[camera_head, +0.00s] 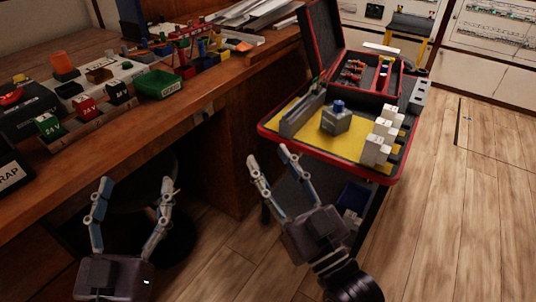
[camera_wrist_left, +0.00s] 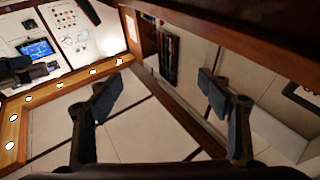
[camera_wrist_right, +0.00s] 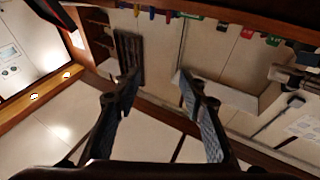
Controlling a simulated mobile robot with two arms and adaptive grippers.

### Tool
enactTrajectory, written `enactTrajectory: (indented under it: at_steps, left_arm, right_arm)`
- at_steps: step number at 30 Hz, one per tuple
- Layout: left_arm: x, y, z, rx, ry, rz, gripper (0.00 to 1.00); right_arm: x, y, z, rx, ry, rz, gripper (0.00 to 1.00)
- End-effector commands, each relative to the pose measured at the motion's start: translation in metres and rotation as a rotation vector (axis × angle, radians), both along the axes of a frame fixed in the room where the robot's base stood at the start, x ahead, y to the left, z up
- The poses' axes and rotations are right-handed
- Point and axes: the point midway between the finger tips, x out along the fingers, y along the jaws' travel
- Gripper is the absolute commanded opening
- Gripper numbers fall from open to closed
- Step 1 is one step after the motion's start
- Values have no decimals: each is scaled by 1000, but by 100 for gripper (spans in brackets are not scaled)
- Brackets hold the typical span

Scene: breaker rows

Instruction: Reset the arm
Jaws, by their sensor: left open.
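My left gripper (camera_head: 135,186) is in the lower left of the head view, in front of the wooden workbench. Its two fingers stand wide apart with nothing between them. In the left wrist view my left gripper (camera_wrist_left: 160,85) also shows spread, empty fingers. My right gripper (camera_head: 268,156) is in the lower middle of the head view, just left of the open case's near corner. Its fingers are apart and empty. In the right wrist view my right gripper (camera_wrist_right: 158,82) likewise shows a gap between its fingers and holds nothing.
The wooden workbench (camera_head: 150,140) carries a green bin (camera_head: 158,84), small coloured blocks and parts. An open red-edged case (camera_head: 290,140) with a yellow insert holds a grey block with a blue knob (camera_head: 337,118) and white breakers (camera_head: 380,140). Floor (camera_head: 450,230) on the right is clear.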

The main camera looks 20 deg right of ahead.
Motion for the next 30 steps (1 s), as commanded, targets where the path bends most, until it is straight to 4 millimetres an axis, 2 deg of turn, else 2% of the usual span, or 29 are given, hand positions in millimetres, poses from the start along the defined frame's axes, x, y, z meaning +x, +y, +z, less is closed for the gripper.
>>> enactTrajectory:
  at_steps: [5, 7, 8, 11, 14, 16, 20, 24, 26, 29, 30]
  left_arm:
    - [1, -1, 1, -1, -1, -1, 72]
    - [6, -2, -6, 7, 25, -1, 72]
    - [9, -2, -12, 12, 44, -1, 72]
    - [25, -5, -45, 38, 144, 2, 72]
    - [37, -6, -98, 78, 289, 6, 72]
    - [40, -5, -140, 105, 396, 8, 72]
    - [28, 1, -216, 157, 594, 13, 72]
    - [-8, 14, -292, 210, 808, 18, 72]
    - [-30, 21, -321, 232, 900, 21, 72]
    - [-76, 34, -365, 269, 1052, 24, 72]
    - [-97, 40, -379, 283, 1114, 25, 72]
  right_arm:
    - [2, 0, -2, -2, 7, -1, 38]
    - [6, 1, -8, -8, 31, -2, 38]
    - [10, 1, -14, -14, 50, -2, 38]
    - [25, 4, -47, -40, 150, -4, 38]
    - [38, 5, -99, -79, 294, -8, 38]
    - [40, 4, -141, -107, 400, -11, 38]
    - [28, -2, -218, -158, 599, -15, 38]
    - [-7, -15, -293, -213, 811, -20, 38]
    - [-29, -22, -323, -235, 903, -22, 38]
    - [-75, -35, -366, -272, 1057, -26, 38]
    - [-96, -41, -381, -286, 1117, -28, 38]
